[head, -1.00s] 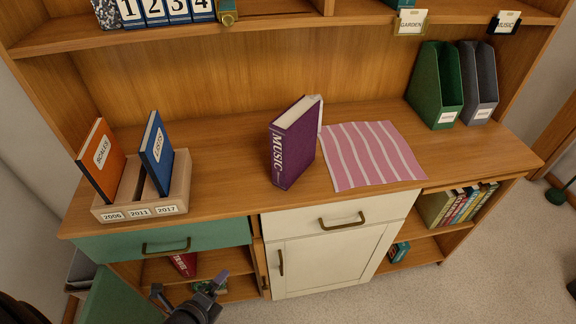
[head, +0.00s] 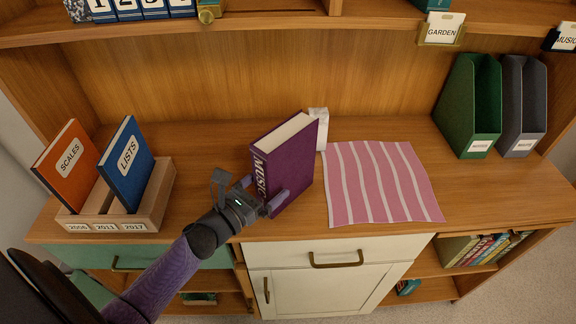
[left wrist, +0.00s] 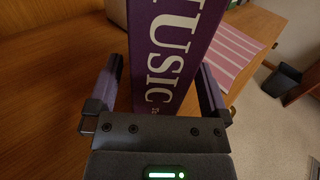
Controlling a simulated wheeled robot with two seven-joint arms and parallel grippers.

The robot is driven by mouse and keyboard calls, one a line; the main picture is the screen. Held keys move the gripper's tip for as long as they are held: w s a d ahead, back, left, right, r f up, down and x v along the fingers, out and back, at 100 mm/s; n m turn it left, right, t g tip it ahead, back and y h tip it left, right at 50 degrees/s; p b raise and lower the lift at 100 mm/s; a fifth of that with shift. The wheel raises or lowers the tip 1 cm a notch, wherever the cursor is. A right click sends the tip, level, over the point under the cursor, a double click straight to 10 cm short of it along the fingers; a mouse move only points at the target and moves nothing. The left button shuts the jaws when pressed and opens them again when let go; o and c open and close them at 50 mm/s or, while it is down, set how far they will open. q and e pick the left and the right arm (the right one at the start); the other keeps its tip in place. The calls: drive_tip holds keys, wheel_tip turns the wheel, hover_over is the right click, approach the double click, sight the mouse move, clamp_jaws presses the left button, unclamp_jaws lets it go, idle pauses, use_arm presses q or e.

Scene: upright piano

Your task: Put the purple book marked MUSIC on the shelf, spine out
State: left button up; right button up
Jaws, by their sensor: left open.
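The purple book (head: 291,168) marked MUSIC stands upright on the wooden desk top, its lettered spine facing me. My left gripper (head: 262,194) is open at the spine, low on the book. In the left wrist view the open left gripper (left wrist: 161,75) has one finger on each side of the purple book (left wrist: 170,60), with a gap visible on the left. The upper shelf (head: 270,25) carries a MUSIC card (head: 567,38) at the far right and a GARDEN card (head: 441,31) left of it. My right gripper is not in view.
A wooden holder (head: 150,212) with an orange SCALES book (head: 66,160) and a blue LISTS book (head: 127,165) stands left. A white object (head: 318,128) is behind the purple book. Right are a striped pink cloth (head: 383,182), a green file box (head: 470,105) and a grey one (head: 523,105).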

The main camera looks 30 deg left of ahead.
use_arm(q)
drive_tip(key=shift+x, duration=1.25)
clamp_jaws()
